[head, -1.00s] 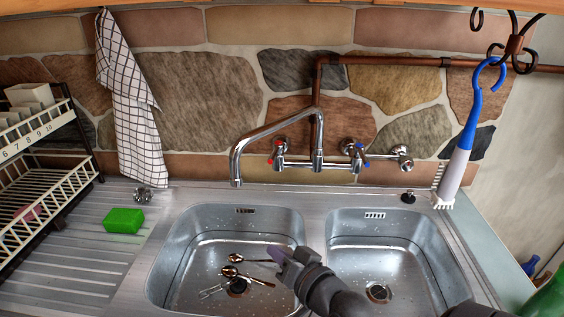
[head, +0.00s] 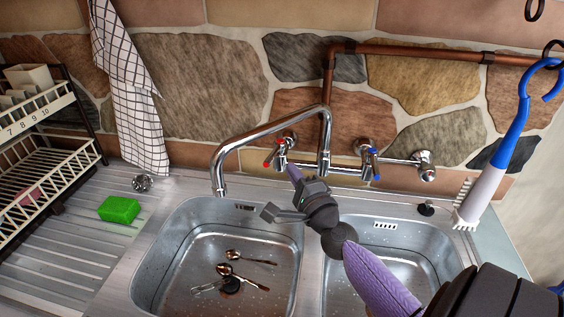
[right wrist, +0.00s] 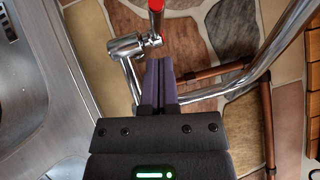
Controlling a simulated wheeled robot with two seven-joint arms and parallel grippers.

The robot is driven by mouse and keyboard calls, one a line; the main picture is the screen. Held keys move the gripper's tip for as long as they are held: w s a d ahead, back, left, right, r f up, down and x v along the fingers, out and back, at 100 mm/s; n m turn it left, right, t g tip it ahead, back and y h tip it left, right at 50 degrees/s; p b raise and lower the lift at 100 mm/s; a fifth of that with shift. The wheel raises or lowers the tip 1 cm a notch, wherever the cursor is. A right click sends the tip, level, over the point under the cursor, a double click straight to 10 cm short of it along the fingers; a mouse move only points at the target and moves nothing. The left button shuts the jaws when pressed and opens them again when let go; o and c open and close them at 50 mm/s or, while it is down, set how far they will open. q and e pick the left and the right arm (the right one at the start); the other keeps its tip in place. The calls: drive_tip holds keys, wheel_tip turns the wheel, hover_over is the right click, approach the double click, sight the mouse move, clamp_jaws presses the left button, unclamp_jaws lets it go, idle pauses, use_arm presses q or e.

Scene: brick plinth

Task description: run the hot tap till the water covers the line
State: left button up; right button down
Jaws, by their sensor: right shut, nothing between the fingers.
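The hot tap (head: 280,151), marked red, is on the left of the chrome wall mixer. My right gripper (head: 293,172) is shut and empty, its purple fingertips just below and in front of this tap. In the right wrist view the shut fingers (right wrist: 159,80) point at the hot tap's red-marked handle (right wrist: 157,18); I cannot tell whether they touch it. The spout (head: 219,188) hangs over the back of the left basin (head: 165,265), and no stream shows from it. My left gripper is out of view.
Spoons (head: 236,272) and other cutlery lie around the dark drain in the left basin. The cold tap (head: 369,157), marked blue, is right of the hot tap. A green sponge (head: 119,209) lies on the drainer. A blue-and-white brush (head: 500,160) hangs at the right.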

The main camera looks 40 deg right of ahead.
sight(274, 155)
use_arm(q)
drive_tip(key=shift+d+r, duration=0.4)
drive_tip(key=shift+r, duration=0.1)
use_arm(e)
drive_tip(key=shift+w+a+r, duration=0.15)
drive_tip(key=shift+w+a, duration=0.25)
drive_tip(key=shift+w, duration=0.15)
drive_tip(key=shift+w+a+r, duration=0.1)
drive_tip(key=shift+w+a, duration=0.25)
drive_tip(key=shift+w, duration=0.2)
use_arm(q)
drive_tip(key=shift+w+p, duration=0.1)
drive_tip(key=shift+p, duration=0.2)
